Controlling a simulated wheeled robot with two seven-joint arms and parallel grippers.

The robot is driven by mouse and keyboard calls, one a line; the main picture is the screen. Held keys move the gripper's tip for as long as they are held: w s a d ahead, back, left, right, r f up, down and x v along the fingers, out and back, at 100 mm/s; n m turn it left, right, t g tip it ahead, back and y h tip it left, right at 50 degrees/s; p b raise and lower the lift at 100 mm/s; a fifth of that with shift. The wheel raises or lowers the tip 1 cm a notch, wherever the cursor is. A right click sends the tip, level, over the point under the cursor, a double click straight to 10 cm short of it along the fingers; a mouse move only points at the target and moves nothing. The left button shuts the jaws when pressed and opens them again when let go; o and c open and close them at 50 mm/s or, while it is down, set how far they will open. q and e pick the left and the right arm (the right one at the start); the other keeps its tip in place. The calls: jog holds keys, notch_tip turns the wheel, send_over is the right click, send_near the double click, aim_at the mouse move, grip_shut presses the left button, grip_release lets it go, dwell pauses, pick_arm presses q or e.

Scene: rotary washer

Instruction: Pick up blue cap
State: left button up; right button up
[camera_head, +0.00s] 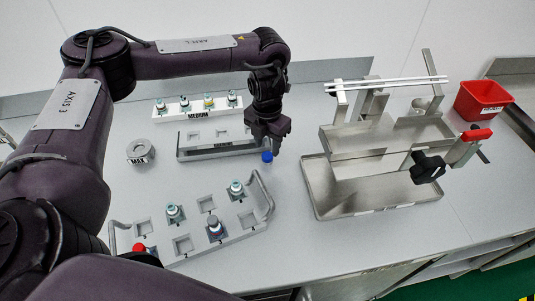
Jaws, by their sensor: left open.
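The blue cap (267,157) is a small blue piece directly below my left gripper (268,137), near the right end of the small metal rack. My left gripper points down from the end of the dark arm and is open. Its fingers hide what lies just behind the cap, and I cannot tell whether they touch it. My right gripper is not in view.
A white MEDIUM rack (197,110) with several vials stands at the back. A metal rack (215,144) is left of the gripper. A front tray (190,238) holds several bottles. The metal washer (385,190) and a red bin (482,100) stand right.

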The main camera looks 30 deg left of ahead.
aim_at(267, 155)
pick_arm(q)
jog(key=f, duration=0.1)
jog(key=f+p, duration=0.1)
jog(key=shift+w+a+f, duration=0.15)
jog(key=shift+w+f, duration=0.05)
jog(key=shift+f, duration=0.95)
jog(key=c, duration=0.6)
jog(key=shift+c, duration=0.6)
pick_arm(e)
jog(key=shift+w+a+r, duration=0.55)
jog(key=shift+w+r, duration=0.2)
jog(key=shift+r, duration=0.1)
pick_arm(q)
jog(key=shift+r, duration=0.15)
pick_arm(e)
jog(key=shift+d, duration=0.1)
